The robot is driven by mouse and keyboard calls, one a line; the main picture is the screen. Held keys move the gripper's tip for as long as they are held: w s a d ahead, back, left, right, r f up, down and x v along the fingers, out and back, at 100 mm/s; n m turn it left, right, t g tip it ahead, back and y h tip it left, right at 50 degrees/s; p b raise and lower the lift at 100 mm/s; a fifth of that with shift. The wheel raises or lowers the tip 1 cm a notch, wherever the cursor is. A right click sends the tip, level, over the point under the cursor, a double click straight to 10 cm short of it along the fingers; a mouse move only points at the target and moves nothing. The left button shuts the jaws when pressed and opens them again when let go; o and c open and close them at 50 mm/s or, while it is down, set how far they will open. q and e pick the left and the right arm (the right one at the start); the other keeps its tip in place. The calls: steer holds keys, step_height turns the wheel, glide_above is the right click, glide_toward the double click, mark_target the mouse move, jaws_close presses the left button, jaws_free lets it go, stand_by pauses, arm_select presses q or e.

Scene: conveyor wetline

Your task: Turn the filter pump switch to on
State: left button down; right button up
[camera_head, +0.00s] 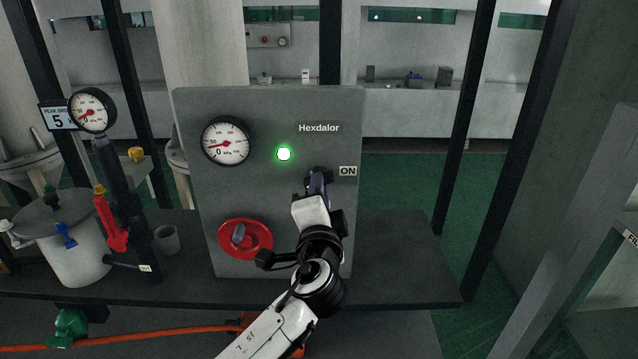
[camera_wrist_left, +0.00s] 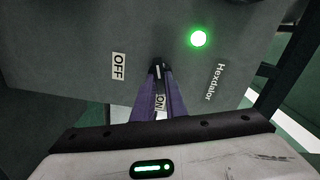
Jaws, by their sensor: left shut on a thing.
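The grey control panel (camera_head: 270,190) stands upright on the bench and bears the name Hexdalor. My left gripper (camera_head: 318,180) reaches its right side, beside the ON label (camera_head: 347,171). In the left wrist view my left gripper's purple fingers (camera_wrist_left: 158,82) are shut on the dark switch knob (camera_wrist_left: 158,66), whose light mark shows between them. The ON label (camera_wrist_left: 159,102) shows between the fingers there, and the OFF label (camera_wrist_left: 119,66) is to the left. A green lamp (camera_head: 284,154) on the panel is lit. The gripper hides most of the knob. My right gripper is not in view.
A pressure gauge (camera_head: 226,141) and a red rotary handle (camera_head: 245,238) sit on the panel's left half. A grey tank (camera_head: 72,245), a red-handled valve (camera_head: 110,222) and a small cup (camera_head: 167,240) stand to the left. The bench right of the panel (camera_head: 405,260) is clear.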

arm_select(q)
steer(key=shift+m, duration=1.8)
steer(key=c, duration=1.8)
jaws_free()
steer(key=s+b, duration=0.1)
steer(key=s, duration=0.9)
steer(key=shift+s, duration=0.2)
